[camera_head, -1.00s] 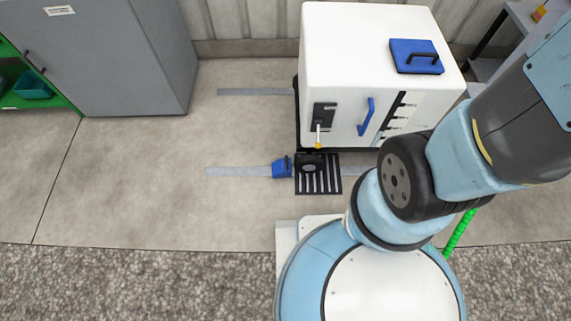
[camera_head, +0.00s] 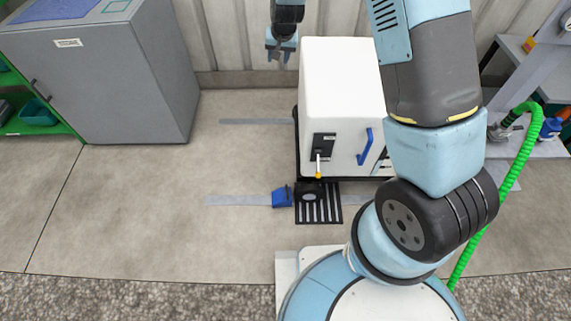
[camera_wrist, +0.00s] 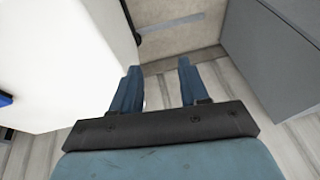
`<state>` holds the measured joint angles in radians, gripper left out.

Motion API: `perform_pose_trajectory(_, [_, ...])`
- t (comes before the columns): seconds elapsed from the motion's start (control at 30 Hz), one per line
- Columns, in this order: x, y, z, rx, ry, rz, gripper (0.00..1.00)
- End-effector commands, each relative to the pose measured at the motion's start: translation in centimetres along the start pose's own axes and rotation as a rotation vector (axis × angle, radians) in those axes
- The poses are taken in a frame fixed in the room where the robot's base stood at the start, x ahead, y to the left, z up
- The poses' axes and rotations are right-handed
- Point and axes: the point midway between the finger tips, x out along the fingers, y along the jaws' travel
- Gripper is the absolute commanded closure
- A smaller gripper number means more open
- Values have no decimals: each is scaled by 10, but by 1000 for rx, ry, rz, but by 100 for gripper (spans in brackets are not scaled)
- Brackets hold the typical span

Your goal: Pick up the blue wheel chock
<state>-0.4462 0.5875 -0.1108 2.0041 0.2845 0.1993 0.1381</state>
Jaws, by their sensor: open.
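My gripper (camera_head: 281,56) hangs at the top of the head view, above and behind the chock and near the white cart's back left corner. In the wrist view its two blue fingers (camera_wrist: 157,88) stand apart with nothing between them. The chock does not show in the wrist view.
The white cart (camera_head: 335,85) stands right of the chock, with a black slotted plate (camera_head: 320,208) at its front. A grey cabinet (camera_head: 110,85) stands at the left. A green hose (camera_head: 520,155) hangs at the right. The floor left of the chock is clear.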

Motion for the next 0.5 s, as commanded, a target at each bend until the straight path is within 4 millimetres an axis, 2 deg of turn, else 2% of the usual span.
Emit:
perform_pose_trajectory(0.03, [24, -4, 6, -2, -8, 9, 56])
perform_pose_trajectory(0.1, [52, -9, 12, -3, -11, 19, 56])
perform_pose_trajectory(0.27, [115, -18, 31, -7, -15, 42, 56])
perform_pose_trajectory(0.5, [209, -21, 72, -19, -15, 86, 56])
